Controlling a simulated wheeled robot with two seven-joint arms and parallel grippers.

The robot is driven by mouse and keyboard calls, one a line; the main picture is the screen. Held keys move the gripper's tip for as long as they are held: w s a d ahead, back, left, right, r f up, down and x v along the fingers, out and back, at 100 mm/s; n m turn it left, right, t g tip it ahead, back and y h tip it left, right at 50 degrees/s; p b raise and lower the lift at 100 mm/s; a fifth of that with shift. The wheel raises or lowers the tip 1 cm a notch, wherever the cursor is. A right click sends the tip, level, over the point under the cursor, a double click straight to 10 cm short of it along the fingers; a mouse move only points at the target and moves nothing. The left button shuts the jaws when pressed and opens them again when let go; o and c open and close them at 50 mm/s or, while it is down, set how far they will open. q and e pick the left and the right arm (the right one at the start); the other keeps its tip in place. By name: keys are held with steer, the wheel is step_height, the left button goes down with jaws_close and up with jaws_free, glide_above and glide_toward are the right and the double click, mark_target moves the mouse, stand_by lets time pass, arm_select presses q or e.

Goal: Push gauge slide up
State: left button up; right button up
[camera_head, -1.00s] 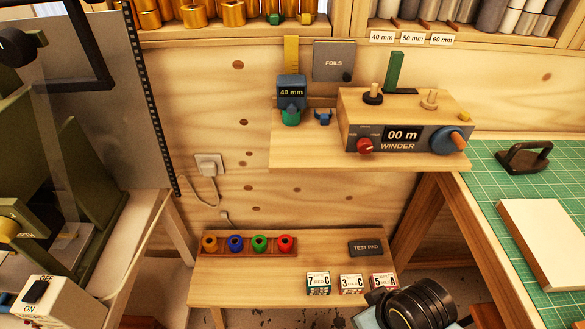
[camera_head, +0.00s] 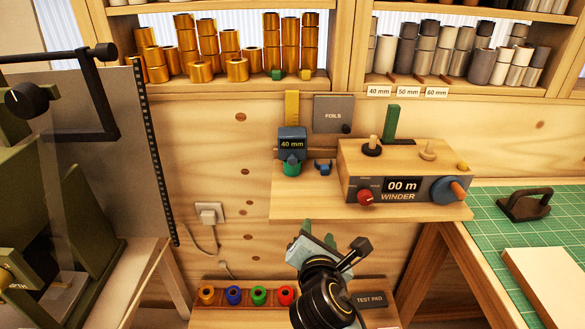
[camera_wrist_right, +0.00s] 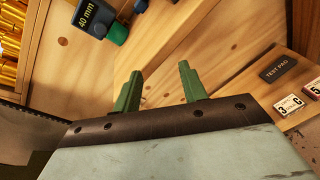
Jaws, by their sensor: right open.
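The gauge (camera_head: 291,143) is a blue block with a "40 mm" display on an upright yellow scale strip (camera_head: 291,104). A green piece (camera_head: 291,169) sits at its foot on the wooden shelf. In the right wrist view the gauge (camera_wrist_right: 89,14) is tilted at the upper left. My right gripper (camera_head: 318,236) is below the shelf's front edge, apart from the gauge and slightly right of it. Its two green fingers (camera_wrist_right: 160,74) are spread, with nothing between them. My left gripper is not in view.
The winder (camera_head: 405,178) stands right of the gauge, with a small blue clip (camera_head: 323,167) between them. A grey FOILS box (camera_head: 334,113) hangs behind. Below are coloured rings in a rack (camera_head: 258,297) and the test pad (camera_head: 370,299). Foil rolls (camera_head: 187,50) fill the upper shelves.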

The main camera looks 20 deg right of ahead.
mark_target(292, 161)
steer(key=w+a+r+n+t, duration=0.35)
steer(key=r+n, duration=0.25)
steer(key=n, duration=0.2)
steer(key=x, duration=0.9)
steer(key=b+x, duration=0.1)
steer(key=x, duration=0.3)
steer(key=shift+w+a, duration=0.25)
steer(key=shift+w, duration=0.05)
steer(key=shift+c, duration=0.2)
jaws_close()
